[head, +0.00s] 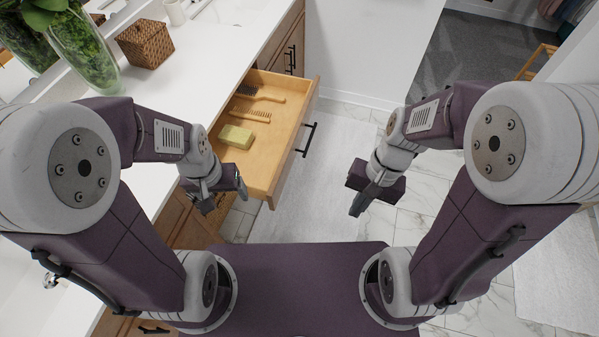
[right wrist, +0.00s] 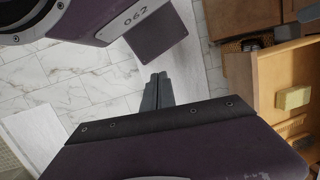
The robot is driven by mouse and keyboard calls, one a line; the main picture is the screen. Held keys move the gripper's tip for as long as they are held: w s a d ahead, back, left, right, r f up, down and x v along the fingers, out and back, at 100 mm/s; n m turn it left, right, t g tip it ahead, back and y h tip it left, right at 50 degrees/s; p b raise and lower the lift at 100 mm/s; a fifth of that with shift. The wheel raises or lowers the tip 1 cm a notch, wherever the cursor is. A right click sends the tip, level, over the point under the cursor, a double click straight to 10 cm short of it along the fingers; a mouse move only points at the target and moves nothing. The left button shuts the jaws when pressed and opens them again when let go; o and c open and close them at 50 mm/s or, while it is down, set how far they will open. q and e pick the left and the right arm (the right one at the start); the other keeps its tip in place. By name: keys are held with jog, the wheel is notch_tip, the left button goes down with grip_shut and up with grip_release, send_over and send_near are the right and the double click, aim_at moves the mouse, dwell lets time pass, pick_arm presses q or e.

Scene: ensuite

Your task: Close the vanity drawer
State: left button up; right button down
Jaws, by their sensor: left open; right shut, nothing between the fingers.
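The wooden vanity drawer (head: 262,166) is pulled out from the vanity in the head view, with a black bar handle (head: 306,139) on its front. Inside lie a yellow sponge or soap block (head: 236,137), a comb (head: 251,113) and a brush (head: 262,95). The drawer (right wrist: 288,75) also shows at the right of the right wrist view. My left gripper (head: 224,200) is open beside the drawer's near side; I cannot tell whether it touches. My right gripper (head: 357,206) is shut and empty over the floor, in front of the drawer and apart from its handle. Its shut fingers show in the right wrist view (right wrist: 157,92).
The white countertop (head: 195,62) holds a wicker basket (head: 145,44) and a glass vase with greenery (head: 84,52). A white wall (head: 360,45) stands beyond the drawer. A pale rug (head: 320,195) lies on the marble floor, and the floor before the drawer front is clear.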

jog(key=w+a+f+m+g+y+b, duration=0.2)
jog(key=w+a+f+m+y+b, duration=0.1)
jog(key=a+m+y+b, duration=0.3)
jog(key=m+t+y+b, duration=0.9)
jog(key=m+b, duration=0.2)
jog(key=b, duration=0.8)
send_near(291, 159)
jog(key=b+x, duration=0.1)
jog(key=x, duration=0.2)
jog(key=b+x, duration=0.2)
jog(key=shift+a+f, duration=0.25)
jog(key=shift+a, duration=0.15)
jog(key=shift+w+a+b, duration=0.25)
jog(key=shift+a+b, duration=0.1)
jog(key=shift+a, duration=0.1)
pick_arm(q)
notch_tip(291, 159, down, 30)
jog(key=w, duration=0.1)
jog(key=shift+w, duration=0.3)
pick_arm(e)
jog(key=shift+r, duration=0.1)
pick_arm(q)
jog(key=shift+a, duration=0.1)
pick_arm(e)
jog(key=shift+a, duration=0.15)
